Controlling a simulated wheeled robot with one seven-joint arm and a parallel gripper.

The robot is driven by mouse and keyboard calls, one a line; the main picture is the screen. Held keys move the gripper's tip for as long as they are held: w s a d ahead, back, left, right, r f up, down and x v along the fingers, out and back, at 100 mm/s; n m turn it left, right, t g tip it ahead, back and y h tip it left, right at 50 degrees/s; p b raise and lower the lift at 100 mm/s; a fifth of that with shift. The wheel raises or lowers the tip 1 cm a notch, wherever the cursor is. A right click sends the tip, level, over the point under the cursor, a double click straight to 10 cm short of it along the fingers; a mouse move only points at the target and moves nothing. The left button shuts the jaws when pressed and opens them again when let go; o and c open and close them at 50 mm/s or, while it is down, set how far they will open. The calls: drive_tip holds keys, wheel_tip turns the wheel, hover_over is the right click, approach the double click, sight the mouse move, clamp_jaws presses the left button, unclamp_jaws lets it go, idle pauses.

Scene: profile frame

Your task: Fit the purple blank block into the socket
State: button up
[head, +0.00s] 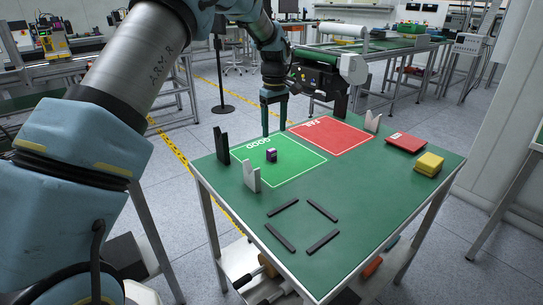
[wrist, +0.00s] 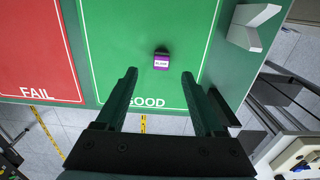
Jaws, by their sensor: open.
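The purple block (head: 271,155) stands on the green GOOD area of the table, near its middle. In the wrist view the block (wrist: 161,61) shows a white label reading BLANK and lies just beyond the fingertips, between their lines. My gripper (head: 274,131) is open and empty above the far side of the green area, apart from the block. Its two dark green fingers also show in the wrist view (wrist: 159,74). Four black bars (head: 322,242) form an open square on the near part of the table; I cannot tell for sure that this is the socket.
The red FAIL area (head: 335,139) lies beside the green one. Upright notched pieces stand near the areas: black (head: 222,145), white (head: 251,175) and white (head: 372,122). A red box (head: 405,142) and yellow blocks (head: 429,163) sit at the right. Table around the bars is clear.

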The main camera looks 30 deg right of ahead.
sight(273, 151)
drive_tip(key=shift+w+a+f+p, duration=0.1)
drive_tip(key=shift+f+p, duration=0.65)
drive_tip(key=shift+f, duration=1.6)
drive_tip(key=shift+a+f+p, duration=0.1)
drive_tip(key=shift+f+p, duration=0.6)
drive_tip(key=shift+f, duration=1.6)
clamp_jaws()
